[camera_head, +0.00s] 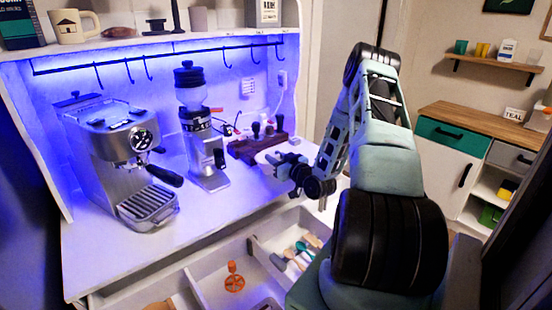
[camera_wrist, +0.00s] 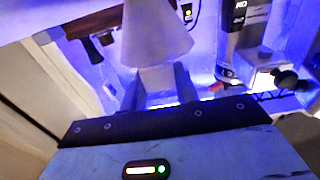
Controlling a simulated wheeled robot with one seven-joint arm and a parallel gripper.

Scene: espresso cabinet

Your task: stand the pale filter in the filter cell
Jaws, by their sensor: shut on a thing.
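The pale filter (camera_wrist: 155,38) is a whitish cone in the wrist view, with a narrower tab between my fingers. My gripper (camera_wrist: 158,80) is shut on that tab, and the wide part extends beyond the fingertips. In the head view my gripper (camera_head: 281,166) is above the right part of the white counter, in front of the wooden stand; the filter is hard to make out there. The open drawer (camera_head: 207,252) below the counter has several compartments. I cannot tell which one is the filter cell; my arm hides part of the drawer's right side.
An espresso machine (camera_head: 120,150) and a grinder (camera_head: 200,135) stand on the counter to the left. A wooden stand (camera_head: 257,147) with dark-handled tools is behind my gripper. The drawer holds an orange item (camera_head: 234,278) and several utensils (camera_head: 300,252).

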